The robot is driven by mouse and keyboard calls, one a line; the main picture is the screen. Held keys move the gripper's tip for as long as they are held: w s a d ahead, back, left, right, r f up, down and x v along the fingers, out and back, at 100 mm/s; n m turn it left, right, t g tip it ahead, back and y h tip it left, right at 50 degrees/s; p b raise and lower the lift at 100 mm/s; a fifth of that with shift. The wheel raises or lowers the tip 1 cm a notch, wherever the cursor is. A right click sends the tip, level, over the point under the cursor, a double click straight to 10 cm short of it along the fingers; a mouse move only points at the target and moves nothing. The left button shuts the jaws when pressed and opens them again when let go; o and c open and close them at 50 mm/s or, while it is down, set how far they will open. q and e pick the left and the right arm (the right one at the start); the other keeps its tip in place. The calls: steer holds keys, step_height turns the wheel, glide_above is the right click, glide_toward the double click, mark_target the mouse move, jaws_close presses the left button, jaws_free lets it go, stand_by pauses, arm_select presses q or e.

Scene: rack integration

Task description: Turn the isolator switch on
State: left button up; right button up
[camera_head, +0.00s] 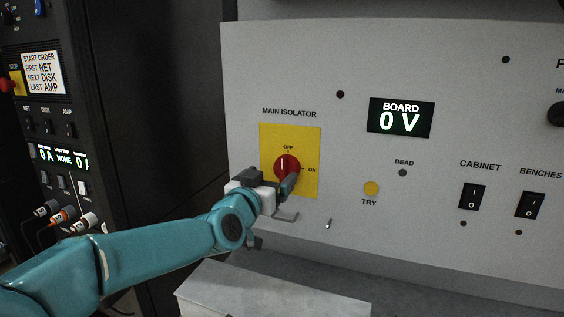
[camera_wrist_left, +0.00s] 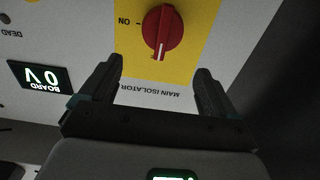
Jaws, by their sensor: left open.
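The main isolator is a red rotary knob (camera_head: 287,167) on a yellow plate (camera_head: 308,142), set in a pale grey panel. In the head view its white mark points up, at OFF; ON is at the right. The left wrist view shows the knob (camera_wrist_left: 162,31) upside down, ahead of the fingertips. My left gripper (camera_head: 276,182) is just in front of the knob's lower part in the head view. In the left wrist view my left gripper (camera_wrist_left: 160,75) is open with nothing between its fingers. My right gripper is not in view.
The board display (camera_head: 400,118) reads 0 V. A yellow TRY button (camera_head: 371,188) and the rocker switches CABINET (camera_head: 472,197) and BENCHES (camera_head: 530,205) are on the right. A dark rack (camera_head: 190,90) stands at the left. A grey box (camera_head: 270,292) is below the panel.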

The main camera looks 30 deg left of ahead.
mark_target(282, 165)
arm_select(q)
steer(key=p+x, duration=0.2)
steer(key=x, duration=0.5)
steer(key=shift+w+a, duration=0.1)
steer(key=shift+w, duration=0.5)
steer(key=shift+s+r, duration=0.15)
steer(key=c, duration=1)
